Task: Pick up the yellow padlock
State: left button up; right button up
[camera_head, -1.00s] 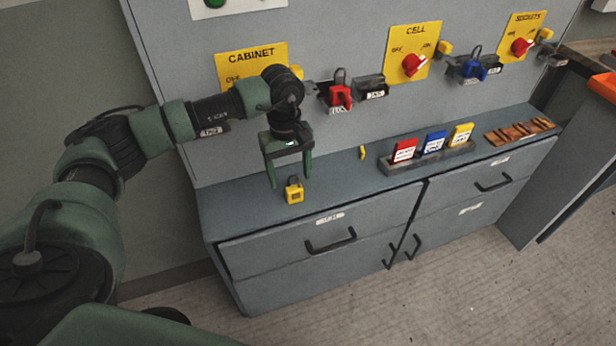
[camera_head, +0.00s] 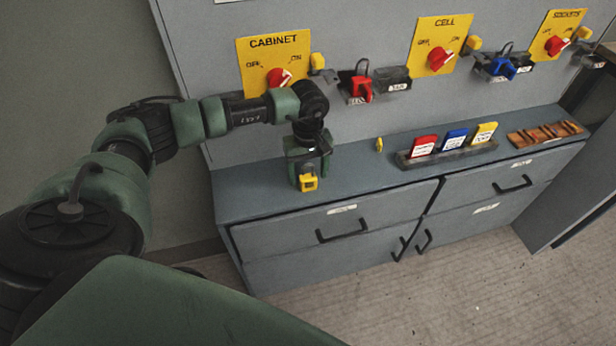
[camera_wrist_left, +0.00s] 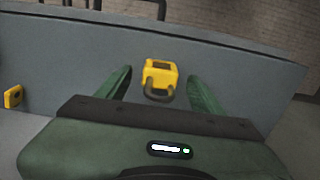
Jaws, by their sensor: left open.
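The yellow padlock (camera_head: 309,183) stands on the grey cabinet top (camera_head: 245,195) near its front left. My left gripper (camera_head: 309,172) points down over it, with the lower part of the padlock showing below the gripper. In the left wrist view the padlock (camera_wrist_left: 160,77) lies between the two green fingers of the open left gripper (camera_wrist_left: 160,88), with a gap on both sides. Its dark shackle faces the palm. My right gripper is not in view.
A small yellow piece (camera_head: 379,144) lies right of the gripper. A grey holder (camera_head: 405,162) with red, blue and yellow tags stands further right, beside a brown rack (camera_head: 545,133). The wall panel behind carries switches and red and blue padlocks (camera_head: 361,88).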

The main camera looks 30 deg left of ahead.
pick_arm(q)
jog(key=c, duration=1.2)
grip_shut()
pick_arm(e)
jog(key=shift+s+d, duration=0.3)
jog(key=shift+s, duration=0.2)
pick_arm(q)
jog(key=shift+r, duration=0.1)
